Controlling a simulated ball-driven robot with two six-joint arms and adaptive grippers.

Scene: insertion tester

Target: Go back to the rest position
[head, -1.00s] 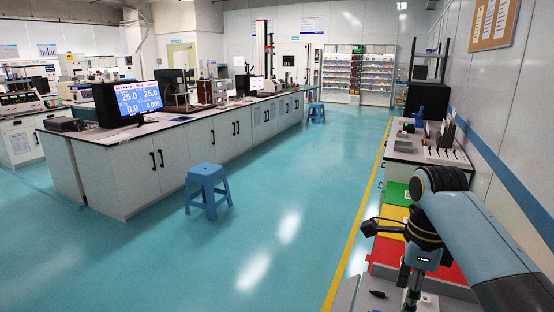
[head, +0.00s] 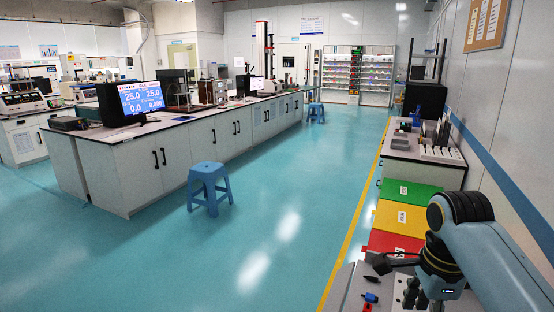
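My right arm comes in from the right edge. The wrist end of my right gripper (head: 438,291) shows at the bottom right, above the grey work surface (head: 340,291). Its fingertips are not visible, so I cannot tell whether it is open or shut. My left arm and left gripper are not in view. A small blue part (head: 370,297) and a red part (head: 367,308) lie on the grey surface, left of my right gripper and apart from it. A small black part (head: 371,279) lies just behind them.
Green (head: 410,193), yellow (head: 388,217) and red (head: 388,243) labelled panels line the right side. Beyond them is a bench (head: 425,172) with racks. A blue stool (head: 208,185) stands by the long cabinet bench (head: 130,170). The floor between is clear.

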